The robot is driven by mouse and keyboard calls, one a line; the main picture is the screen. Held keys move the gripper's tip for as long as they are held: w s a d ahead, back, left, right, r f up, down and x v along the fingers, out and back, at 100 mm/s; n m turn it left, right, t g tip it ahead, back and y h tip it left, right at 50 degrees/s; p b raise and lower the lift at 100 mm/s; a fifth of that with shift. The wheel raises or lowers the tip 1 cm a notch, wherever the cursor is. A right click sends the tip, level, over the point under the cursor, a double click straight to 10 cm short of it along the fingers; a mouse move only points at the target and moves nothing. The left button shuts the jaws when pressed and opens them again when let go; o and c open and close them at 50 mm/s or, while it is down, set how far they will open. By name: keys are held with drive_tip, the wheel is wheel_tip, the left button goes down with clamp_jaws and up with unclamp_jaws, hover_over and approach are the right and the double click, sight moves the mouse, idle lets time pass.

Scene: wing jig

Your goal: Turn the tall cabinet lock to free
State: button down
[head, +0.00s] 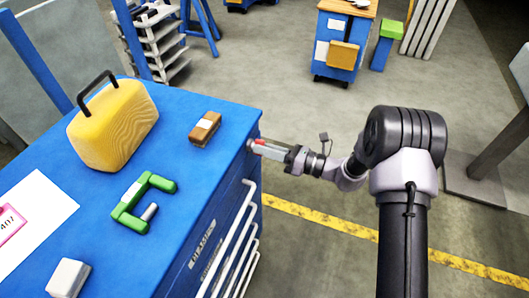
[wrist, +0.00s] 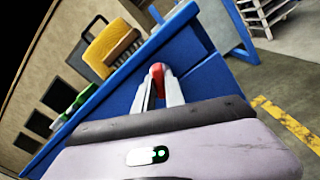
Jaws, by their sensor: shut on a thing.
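A small red lock knob (wrist: 157,71) sits on the side of the blue cabinet (head: 225,125), just below its top edge. My gripper (head: 263,149) reaches in from the right, and its two fingers are shut on the red knob. In the wrist view my gripper (wrist: 158,86) has one finger on each side of the knob. The fingers hide part of the knob, and I cannot read any marking for its lock position.
On the cabinet top are a yellow case (head: 112,125), a brown brush-like block (head: 205,129), a green clamp (head: 130,213) and a pale block (head: 68,278). White drawer handles (head: 228,240) stick out below the lock. Floor with a yellow line (head: 320,217) is open to the right.

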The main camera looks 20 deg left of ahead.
drive_tip(key=n+b, duration=0.3)
drive_tip(key=n, duration=0.2)
drive_tip(key=shift+b, duration=0.3)
drive_tip(key=shift+n, duration=0.4)
drive_tip(key=c, duration=1.4)
unclamp_jaws()
drive_tip(key=s+d+p, duration=0.1)
drive_tip(key=d+p, duration=0.2)
drive_tip(key=d, duration=1.4)
drive_tip(key=shift+s+d, duration=0.2)
